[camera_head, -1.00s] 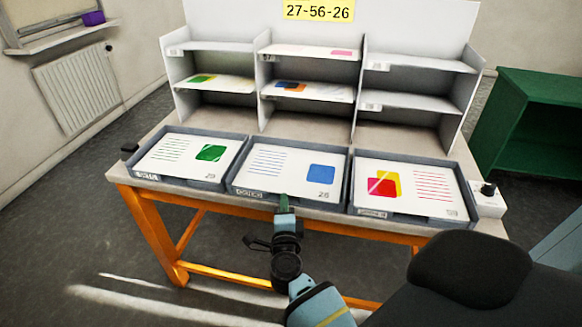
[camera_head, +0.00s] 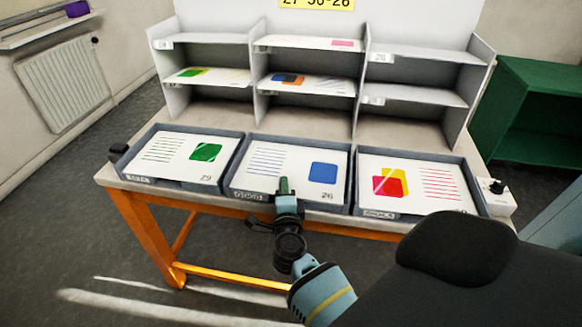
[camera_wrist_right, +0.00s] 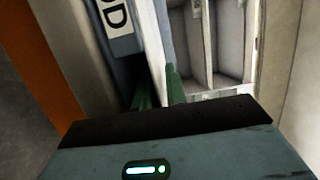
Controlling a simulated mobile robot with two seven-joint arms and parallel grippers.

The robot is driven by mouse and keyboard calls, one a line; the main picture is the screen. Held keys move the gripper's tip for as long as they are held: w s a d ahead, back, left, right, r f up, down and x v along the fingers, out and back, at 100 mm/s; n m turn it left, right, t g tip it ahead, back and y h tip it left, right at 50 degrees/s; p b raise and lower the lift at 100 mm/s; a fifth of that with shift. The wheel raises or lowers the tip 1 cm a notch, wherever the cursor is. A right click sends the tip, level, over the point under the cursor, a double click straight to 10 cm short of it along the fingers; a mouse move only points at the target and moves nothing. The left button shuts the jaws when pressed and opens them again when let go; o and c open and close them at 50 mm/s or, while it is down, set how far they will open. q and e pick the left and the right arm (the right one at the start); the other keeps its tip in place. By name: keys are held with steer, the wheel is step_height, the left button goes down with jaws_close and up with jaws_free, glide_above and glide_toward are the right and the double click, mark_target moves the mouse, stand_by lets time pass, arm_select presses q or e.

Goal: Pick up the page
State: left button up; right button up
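A white page with blue lines and a blue square (camera_head: 322,173), numbered 26, lies in the middle tray (camera_head: 247,194). A page with a green shape (camera_head: 205,152) lies in the left tray, and one with red and yellow shapes (camera_head: 389,183) in the right tray. My right gripper (camera_head: 284,187) is at the front edge of the middle tray, over the page's near edge. In the right wrist view its green fingers (camera_wrist_right: 160,88) stand apart, with a white page edge (camera_wrist_right: 153,45) between them; I cannot tell whether they touch it. My left gripper is not in view.
A grey shelf rack (camera_head: 313,115) stands behind the trays, with pages in several compartments and a yellow number sign (camera_head: 316,3) above. A small box with a black knob (camera_head: 498,187) is at the table's right end. A green cabinet (camera_head: 535,115) stands further right.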

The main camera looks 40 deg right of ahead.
jaws_close()
steer(key=shift+r, duration=0.1)
